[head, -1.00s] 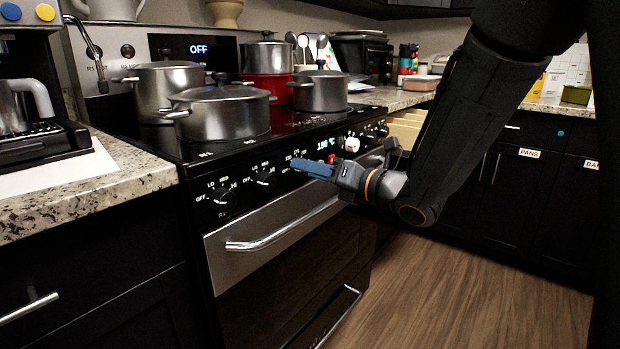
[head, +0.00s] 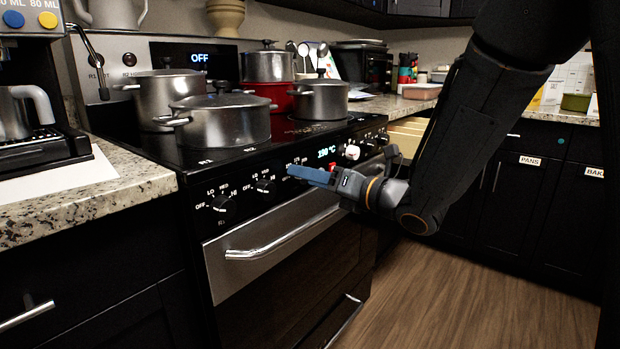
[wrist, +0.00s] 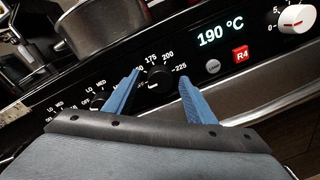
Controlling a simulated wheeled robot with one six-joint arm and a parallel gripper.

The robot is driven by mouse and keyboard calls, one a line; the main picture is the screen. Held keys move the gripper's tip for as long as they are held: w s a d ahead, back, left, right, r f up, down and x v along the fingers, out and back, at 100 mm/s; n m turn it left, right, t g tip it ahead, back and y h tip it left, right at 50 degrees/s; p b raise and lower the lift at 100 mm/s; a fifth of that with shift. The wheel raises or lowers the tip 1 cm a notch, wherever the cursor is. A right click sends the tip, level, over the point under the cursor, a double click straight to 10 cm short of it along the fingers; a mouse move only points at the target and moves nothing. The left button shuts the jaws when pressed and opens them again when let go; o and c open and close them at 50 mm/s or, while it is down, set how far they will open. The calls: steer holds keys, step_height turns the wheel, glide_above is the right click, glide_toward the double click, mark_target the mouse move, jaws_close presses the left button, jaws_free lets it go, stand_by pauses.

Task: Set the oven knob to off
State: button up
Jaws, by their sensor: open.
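The black oven knob (wrist: 153,90) shows in the wrist view, with a dial marked 175, 200 and 225 around it. My gripper (wrist: 158,77) is open, with one blue finger on each side of the knob; I cannot tell whether either finger touches it. The display (wrist: 220,35) to the right reads 190 °C. In the head view my gripper (head: 297,170) is at the stove's front panel and hides the oven knob. The display (head: 327,152) shows just above the gripper.
Black burner knobs (head: 223,205) line the panel to the left. Several pots, including a large one (head: 228,122), stand on the cooktop. The oven handle (head: 280,238) sticks out below.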

steer(key=v, duration=0.7)
steer(key=shift+s+d+p, duration=0.25)
steer(key=shift+d+p, duration=0.05)
steer(key=shift+p, duration=0.05)
steer(key=shift+w, duration=0.1)
step_height(320, 180, down, 9)
steer(key=s+d+m+g+h, duration=0.25)
steer(key=m+h, duration=0.75)
steer(key=m, duration=0.9)
steer(key=s+a+f+m+g+h, duration=0.15)
steer(key=s+m+g, duration=0.25)
steer(key=s+m, duration=0.6)
steer(key=s+a+f+m+g+h, duration=0.1)
steer(key=s+f+m+g, duration=0.3)
steer(key=s, duration=1)
steer(key=d+r+m+p, duration=0.3)
steer(key=d+r+p, duration=0.4)
steer(key=r+p, duration=0.2)
steer(key=s+d+r+m+p, duration=0.1)
steer(key=d+r+m+p, duration=0.2)
steer(key=d+r+p, duration=0.4)
steer(key=r+g+p, duration=0.1)
steer(key=p, duration=0.6)
steer(key=shift+s+r+h, duration=0.2)
steer(key=shift+r+h, duration=0.15)
steer(key=shift+r, duration=0.05)
